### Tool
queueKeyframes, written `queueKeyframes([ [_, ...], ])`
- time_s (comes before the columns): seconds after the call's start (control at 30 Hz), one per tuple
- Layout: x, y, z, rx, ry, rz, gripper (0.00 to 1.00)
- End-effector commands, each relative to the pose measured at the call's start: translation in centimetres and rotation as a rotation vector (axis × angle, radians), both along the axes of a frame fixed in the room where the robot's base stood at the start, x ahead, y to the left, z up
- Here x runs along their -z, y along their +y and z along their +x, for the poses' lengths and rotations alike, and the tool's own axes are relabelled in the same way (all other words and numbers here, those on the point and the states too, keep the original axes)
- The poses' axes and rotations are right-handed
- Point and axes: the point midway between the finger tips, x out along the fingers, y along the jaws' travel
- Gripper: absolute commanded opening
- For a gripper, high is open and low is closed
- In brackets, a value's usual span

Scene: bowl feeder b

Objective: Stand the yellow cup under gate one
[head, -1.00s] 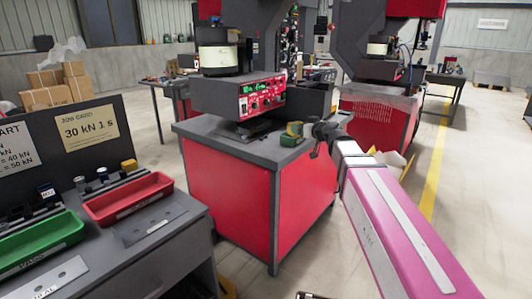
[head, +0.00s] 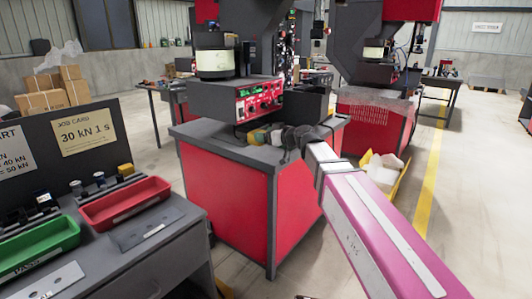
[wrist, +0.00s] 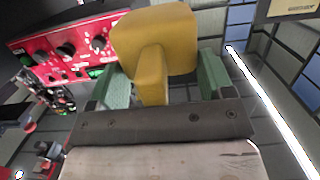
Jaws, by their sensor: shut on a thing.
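The yellow cup (wrist: 158,45) fills the top middle of the wrist view, with a narrower part reaching down between the green fingers of my gripper (wrist: 156,85). My gripper is shut on that narrower part. In the head view the yellow cup (head: 257,136) is small, at the left end of my gripper (head: 276,137), over the grey top of the red cabinet (head: 225,195) and below the red control panel (head: 260,99). I cannot tell whether it touches the top. I cannot make out gate one; the area under the panel is dark and partly hidden.
The red panel (wrist: 68,40) is close on the left in the wrist view. A bench at left holds a red tray (head: 125,202) and a green tray (head: 38,245). A yellow bin (head: 385,180) stands behind my arm.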

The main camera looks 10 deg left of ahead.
Motion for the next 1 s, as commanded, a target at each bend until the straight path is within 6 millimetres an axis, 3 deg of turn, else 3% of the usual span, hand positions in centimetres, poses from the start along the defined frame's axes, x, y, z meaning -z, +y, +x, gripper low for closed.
queueKeyframes([
  [0.2,2.6,0.5,4.9,0.002,0.002,-0.001,0.46],
  [0.5,5.6,1.0,9.8,0.002,0.001,0.0,0.46],
  [0.77,6.8,1.0,10.6,0.001,0.001,-0.001,0.46],
  [1.0,9.5,1.0,10.5,0.001,0.002,0.0,0.46],
])
